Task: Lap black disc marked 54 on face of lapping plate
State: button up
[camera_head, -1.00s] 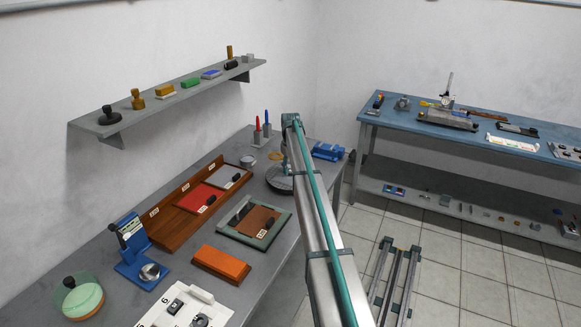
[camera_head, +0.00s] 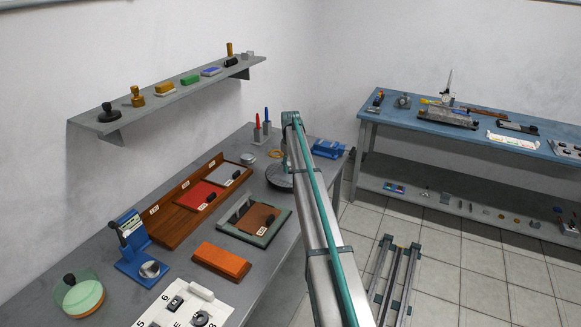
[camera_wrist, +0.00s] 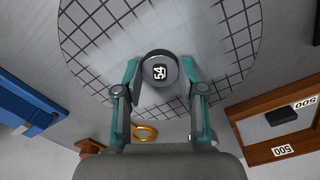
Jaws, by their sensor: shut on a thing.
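The black disc marked 54 (camera_wrist: 159,70) sits between my fingertips in the wrist view, its white label facing the camera. My gripper (camera_wrist: 159,78) is shut on it, with one teal finger on each side. The disc is over the face of the round lapping plate (camera_wrist: 90,55), which has a dark grid and a pale, smeared middle. Whether the disc touches the face cannot be told.
A green-framed tray (camera_head: 285,215) is nearer on the bench.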

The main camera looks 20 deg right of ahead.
aim_at(290, 169)
jog(key=shift+f, duration=0.1)
jog(key=o, duration=1.1)
jog(key=c, duration=0.5)
jog(key=shift+r+p, duration=0.8)
jog(key=shift+r, duration=1.45)
jog(key=o, duration=0.6)
